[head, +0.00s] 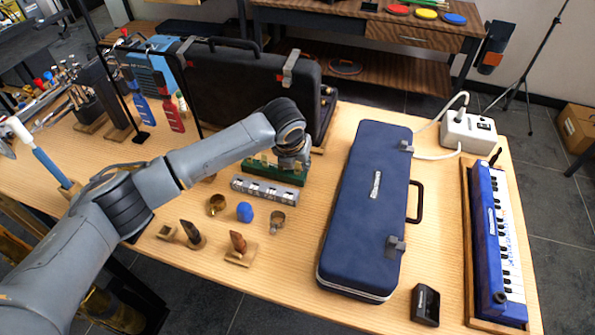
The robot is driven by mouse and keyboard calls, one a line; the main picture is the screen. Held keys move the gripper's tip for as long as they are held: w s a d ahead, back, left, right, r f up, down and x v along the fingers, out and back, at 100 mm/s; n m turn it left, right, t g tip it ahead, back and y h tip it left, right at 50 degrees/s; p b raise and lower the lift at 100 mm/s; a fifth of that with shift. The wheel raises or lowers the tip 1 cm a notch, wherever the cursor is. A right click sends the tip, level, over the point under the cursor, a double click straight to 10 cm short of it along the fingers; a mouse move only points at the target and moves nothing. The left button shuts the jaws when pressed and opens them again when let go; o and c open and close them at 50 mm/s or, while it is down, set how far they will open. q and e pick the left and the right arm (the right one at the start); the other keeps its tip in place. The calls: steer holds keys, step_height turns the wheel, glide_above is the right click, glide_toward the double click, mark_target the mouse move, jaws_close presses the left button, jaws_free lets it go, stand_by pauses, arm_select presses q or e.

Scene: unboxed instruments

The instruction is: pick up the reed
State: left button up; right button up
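My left gripper (293,163) points down over a green stand (262,176) on the wooden table. Several small pale upright pieces (264,162), which look like reeds, stand in it. The gripper covers the right part of the stand, so I cannot tell whether its fingers touch or hold a piece. The fingers are too small and dark to show open or shut. A small flat wooden piece (168,233) lies near the front edge; I cannot tell whether it is a reed. My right gripper is not in view.
A silver strip case (265,190) lies just in front of the stand. A brass ring (216,205), a blue cap (245,212) and mouthpieces stand at the front.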

arm_select(q)
steer(key=c, duration=0.4)
steer(key=shift+c, duration=0.2)
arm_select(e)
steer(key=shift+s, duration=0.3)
arm_select(q)
steer(key=shift+r, duration=0.15)
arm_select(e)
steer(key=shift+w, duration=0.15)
